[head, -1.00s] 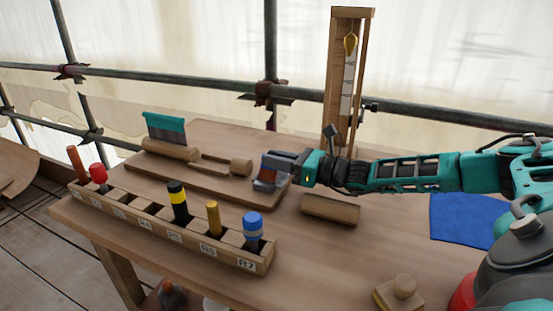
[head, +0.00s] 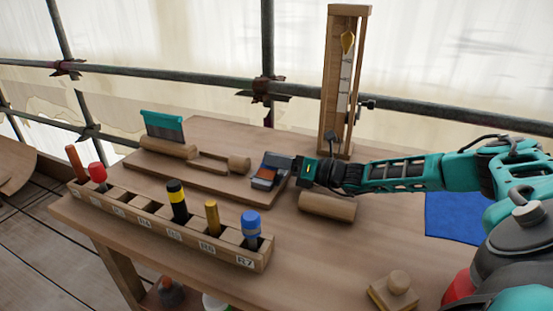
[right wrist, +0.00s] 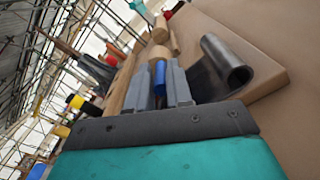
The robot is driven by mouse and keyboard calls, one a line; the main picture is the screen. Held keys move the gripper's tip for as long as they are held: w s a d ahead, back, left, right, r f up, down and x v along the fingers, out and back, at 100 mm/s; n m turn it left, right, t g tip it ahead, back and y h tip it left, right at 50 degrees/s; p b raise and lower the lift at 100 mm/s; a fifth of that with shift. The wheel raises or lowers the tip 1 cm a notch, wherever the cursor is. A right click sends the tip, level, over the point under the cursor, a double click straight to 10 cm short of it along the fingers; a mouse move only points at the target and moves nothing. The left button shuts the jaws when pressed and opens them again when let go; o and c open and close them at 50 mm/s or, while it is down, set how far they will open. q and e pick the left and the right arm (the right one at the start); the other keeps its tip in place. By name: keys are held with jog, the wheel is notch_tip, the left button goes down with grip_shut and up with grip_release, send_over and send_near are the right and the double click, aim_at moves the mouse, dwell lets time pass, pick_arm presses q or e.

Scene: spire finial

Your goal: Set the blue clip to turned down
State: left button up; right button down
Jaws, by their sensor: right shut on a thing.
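The blue clip (right wrist: 160,78) is a small blue piece between the two grey fingers of my right gripper (right wrist: 160,88) in the right wrist view. The fingers are shut on it. In the head view my right gripper (head: 277,166) is at the right end of the wooden board on the table, and its fingers largely hide the clip. Which way the clip is turned I cannot tell. My left gripper is not in view.
A rack (head: 150,222) with coloured-handled tools stands along the table's front left. A wooden roller (head: 327,206) lies just below my right gripper. A tall plumb frame (head: 334,90) stands behind. A curled dark sheet (right wrist: 228,62) is close to the fingers. A blue cloth (head: 452,217) lies at right.

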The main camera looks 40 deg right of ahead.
jog(key=shift+f+m, duration=0.3)
jog(key=shift+f, duration=0.05)
jog(key=c, duration=1.1)
grip_release()
jog(key=shift+r, duration=0.1)
jog(key=shift+o, duration=0.2)
jog(key=shift+s+d, duration=0.1)
jog(key=v, duration=1.2)
jog(key=shift+s+d, duration=0.15)
jog(key=shift+s, duration=0.15)
